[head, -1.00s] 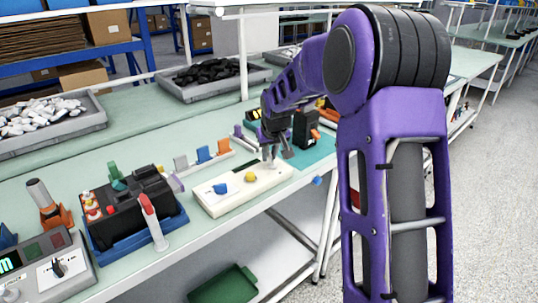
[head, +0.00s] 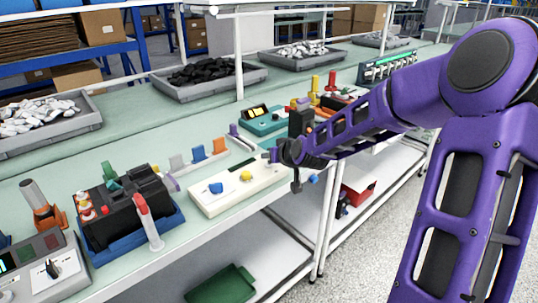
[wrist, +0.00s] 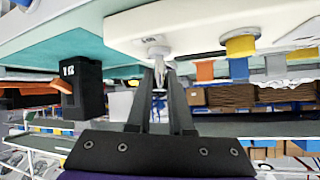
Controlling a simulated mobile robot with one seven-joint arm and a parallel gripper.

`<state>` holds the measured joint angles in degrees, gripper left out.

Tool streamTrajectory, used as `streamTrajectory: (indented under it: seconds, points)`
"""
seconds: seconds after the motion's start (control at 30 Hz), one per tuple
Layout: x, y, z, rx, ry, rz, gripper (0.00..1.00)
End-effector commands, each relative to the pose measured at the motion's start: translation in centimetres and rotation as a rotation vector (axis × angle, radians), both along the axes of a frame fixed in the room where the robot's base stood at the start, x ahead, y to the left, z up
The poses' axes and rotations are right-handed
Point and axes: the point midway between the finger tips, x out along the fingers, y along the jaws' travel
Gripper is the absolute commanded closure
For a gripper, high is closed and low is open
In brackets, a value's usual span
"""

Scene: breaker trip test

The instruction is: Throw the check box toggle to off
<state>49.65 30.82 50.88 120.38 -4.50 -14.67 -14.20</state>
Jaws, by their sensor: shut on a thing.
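The check box is a cream box (head: 232,196) on the bench, with a blue knob (head: 216,188) and a yellow knob (head: 246,175) on top. It spans the top of the wrist view (wrist: 190,28). Its toggle (wrist: 157,50), a pale lever on a round collar, shows in the wrist view; my arm hides it in the head view. My gripper (wrist: 160,76) is shut on the toggle lever, its two dark fingers converging on it. In the head view, my wrist is at the box's right end and the fingertips are hard to make out.
A black block marked 18 (wrist: 83,88) stands on a teal mat beside the box. A black battery-like unit in a blue tray (head: 130,240) is left of the box. Orange, grey and blue upright pieces (head: 198,153) stand behind it. The bench's front edge is close to the box.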

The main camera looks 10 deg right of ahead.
Motion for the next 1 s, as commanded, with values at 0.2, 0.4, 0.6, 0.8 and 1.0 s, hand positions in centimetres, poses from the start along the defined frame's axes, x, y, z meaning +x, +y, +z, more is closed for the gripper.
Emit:
streamTrajectory:
  seconds: [0.2,0.4,0.6,0.8,1.0]
  points:
    - [-0.39,-0.42,-0.27,0.055,-0.089,-0.004,1.0]
    - [-0.63,-0.51,-0.4,0.096,-0.159,-0.003,1.0]
    - [-0.71,-0.56,-0.41,0.116,-0.196,-0.002,1.0]
    - [-0.72,-0.6,-0.38,0.12,-0.206,-0.003,1.0]
    - [-0.72,-0.6,-0.39,0.119,-0.205,-0.003,1.0]
